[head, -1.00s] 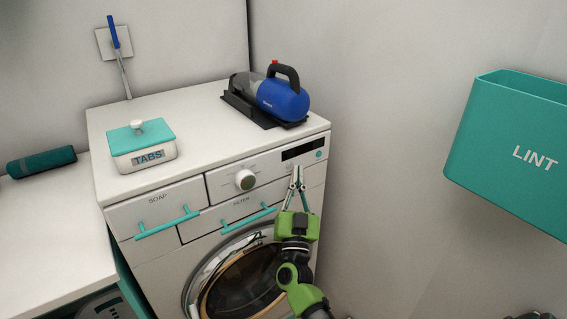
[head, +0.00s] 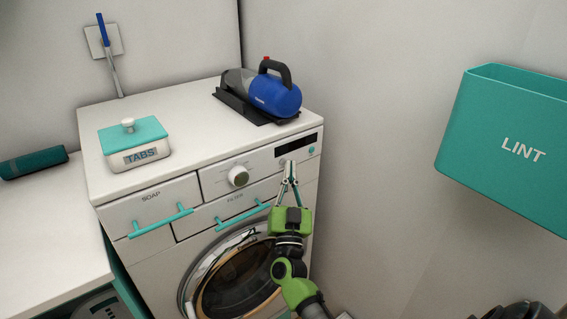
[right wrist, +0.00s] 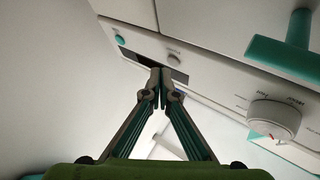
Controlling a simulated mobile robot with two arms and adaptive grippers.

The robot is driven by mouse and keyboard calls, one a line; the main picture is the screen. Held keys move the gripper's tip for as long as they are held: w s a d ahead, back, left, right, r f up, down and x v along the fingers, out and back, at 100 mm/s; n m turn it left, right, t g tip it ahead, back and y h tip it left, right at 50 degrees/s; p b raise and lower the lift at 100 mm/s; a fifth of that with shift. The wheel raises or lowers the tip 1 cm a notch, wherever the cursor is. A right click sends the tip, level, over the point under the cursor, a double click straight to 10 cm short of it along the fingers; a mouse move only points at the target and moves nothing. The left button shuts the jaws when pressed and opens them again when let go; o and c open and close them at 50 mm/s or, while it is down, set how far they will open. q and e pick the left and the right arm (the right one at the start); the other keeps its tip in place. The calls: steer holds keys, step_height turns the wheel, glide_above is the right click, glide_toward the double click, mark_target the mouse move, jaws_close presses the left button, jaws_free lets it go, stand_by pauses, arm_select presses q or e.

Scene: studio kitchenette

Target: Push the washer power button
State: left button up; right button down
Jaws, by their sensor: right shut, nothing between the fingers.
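The white washer (head: 140,215) stands against the wall, its control panel along the top front. The panel has a dark display (head: 295,146), a small round teal button (head: 312,151) and a large white dial (head: 238,176). In the right wrist view the teal button (right wrist: 120,38) and a small round grey button (right wrist: 173,58) with an unreadable label show. My right gripper (head: 289,164) is shut and empty, its tips just in front of the panel below the display. In the right wrist view its tips (right wrist: 160,76) overlap the display; contact cannot be told. My left gripper is not in view.
A blue hand vacuum (head: 275,96) on a dark base and a TABS box (head: 135,145) stand on the washer top. Teal drawer handles (head: 160,221) stick out left of my right arm. A teal LINT bin (head: 510,150) is on the right wall.

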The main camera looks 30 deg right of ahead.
stand_by(0.4)
steer(key=shift+w, duration=0.1)
steer(key=shift+w, duration=0.35)
steer(key=shift+w+a, duration=0.1)
steer(key=shift+w, duration=0.05)
stand_by(0.4)
steer(key=shift+s+p, duration=0.4)
steer(key=shift+s, duration=0.25)
